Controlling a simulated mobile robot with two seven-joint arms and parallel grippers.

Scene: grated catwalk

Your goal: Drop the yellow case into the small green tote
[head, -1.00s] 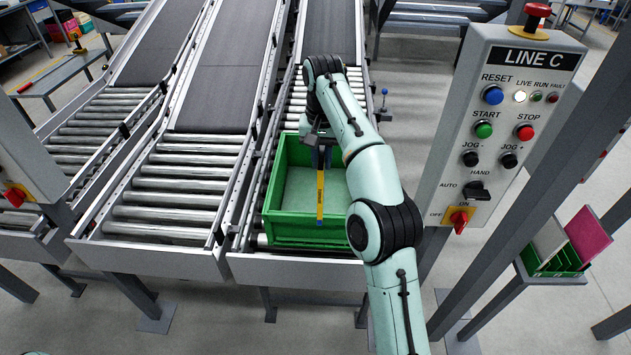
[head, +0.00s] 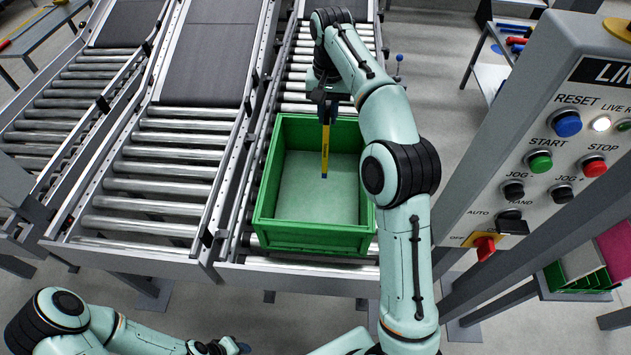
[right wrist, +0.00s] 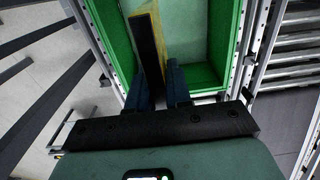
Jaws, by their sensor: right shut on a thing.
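The yellow case (head: 325,155) is thin, yellow and black, and hangs upright from my right gripper (head: 325,112). The right gripper is shut on its upper end. In the head view the case overlaps the inside of the small green tote (head: 312,238), and I cannot tell whether its lower end is below the rim. In the right wrist view the case (right wrist: 152,50) stands out beyond the fingers (right wrist: 160,78), with the green tote (right wrist: 232,38) beyond it. The tote looks empty, with a pale floor. My left gripper (head: 232,346) is at the bottom edge, its fingers unclear.
The tote sits on the near end of a roller conveyor (head: 230,270). Another roller lane (head: 150,200) runs to its left. The LINE C control panel (head: 550,150) stands close on the right. A green bin with a pink item (head: 617,252) is at the lower right.

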